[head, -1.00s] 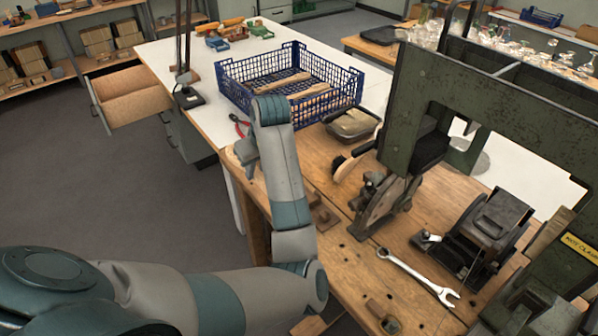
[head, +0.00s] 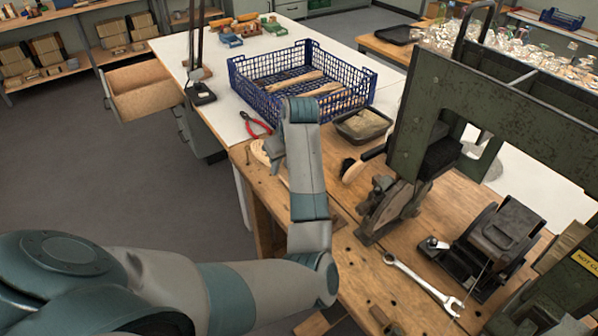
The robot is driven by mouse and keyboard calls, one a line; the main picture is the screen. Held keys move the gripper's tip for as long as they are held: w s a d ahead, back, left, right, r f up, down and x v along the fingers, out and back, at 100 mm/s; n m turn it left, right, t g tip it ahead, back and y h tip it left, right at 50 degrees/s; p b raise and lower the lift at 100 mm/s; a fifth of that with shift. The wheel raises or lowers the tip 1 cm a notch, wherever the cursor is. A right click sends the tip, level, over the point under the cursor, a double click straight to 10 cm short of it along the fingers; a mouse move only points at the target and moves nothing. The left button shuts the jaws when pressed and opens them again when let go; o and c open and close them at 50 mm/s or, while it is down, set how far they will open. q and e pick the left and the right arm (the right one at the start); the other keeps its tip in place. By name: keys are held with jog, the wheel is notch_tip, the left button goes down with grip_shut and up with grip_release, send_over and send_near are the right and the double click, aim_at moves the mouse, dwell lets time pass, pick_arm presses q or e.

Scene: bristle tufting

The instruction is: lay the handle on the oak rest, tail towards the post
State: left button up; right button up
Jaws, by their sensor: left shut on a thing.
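My left arm reaches in from the left and over the wooden bench. I cannot make out the post with certainty. Pale wooden handles (head: 296,82) lie in the blue crate (head: 247,91). My right gripper is out of view.
A green press (head: 432,110) and a black clamp-like device (head: 492,238) stand right. A wrench (head: 424,283) lies in front.

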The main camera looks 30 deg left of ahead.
pick_arm(q)
jog(key=w+f, duration=0.1)
jog(key=w, duration=0.1)
jog(key=w+f+p, duration=0.1)
jog(key=w+f, duration=0.1)
jog(key=w, duration=0.1)
jog(key=w+d+f, duration=0.1)
jog(key=w, duration=0.1)
jog(key=shift+w+f, duration=0.15)
jog(key=shift+f, duration=0.05)
jog(key=shift+f+p, duration=0.85)
jog(key=shift+f, duration=1.15)
jog(key=shift+f, duration=0.15)
jog(key=o, duration=1.1)
jog(key=shift+r, duration=0.2)
